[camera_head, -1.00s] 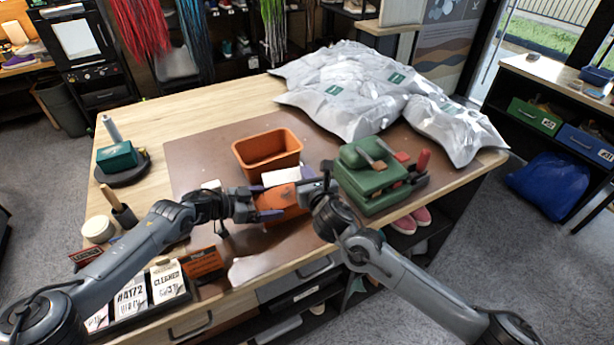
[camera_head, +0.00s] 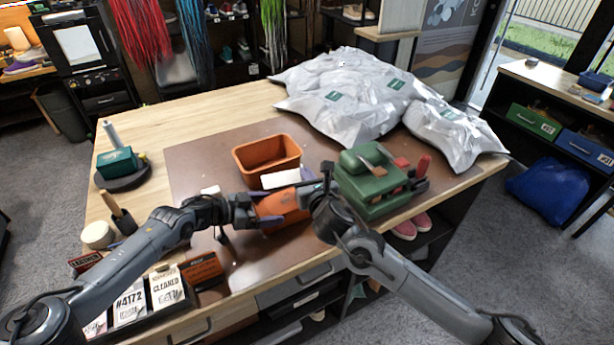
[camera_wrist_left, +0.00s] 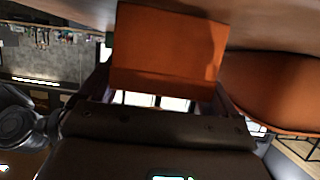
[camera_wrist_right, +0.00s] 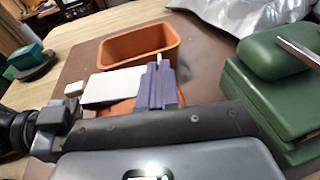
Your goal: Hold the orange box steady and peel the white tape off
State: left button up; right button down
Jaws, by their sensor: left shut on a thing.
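The orange box (camera_head: 283,206) is between the fingers of my left gripper (camera_head: 262,208), over the brown mat near the table's front edge. In the left wrist view the box (camera_wrist_left: 170,48) fills the space between the fingers, and the gripper is shut on it. The white tape (camera_head: 280,178) shows as a pale flat piece at the box's far side; it also shows in the right wrist view (camera_wrist_right: 113,86). My right gripper (camera_wrist_right: 162,84) is beside the tape, its purple finger pads at the tape's right end. Whether they grip it is unclear.
An open orange bin (camera_head: 268,154) stands just behind the box. A green case (camera_head: 370,183) with tools is close on the right, and white bags (camera_head: 345,95) lie at the back. A small white block (camera_wrist_right: 73,89) lies left of the tape.

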jog(key=shift+r, duration=1.95)
pick_arm(q)
jog(key=o, duration=0.8)
jog(key=shift+o, duration=0.2)
jog(key=v, duration=1.2)
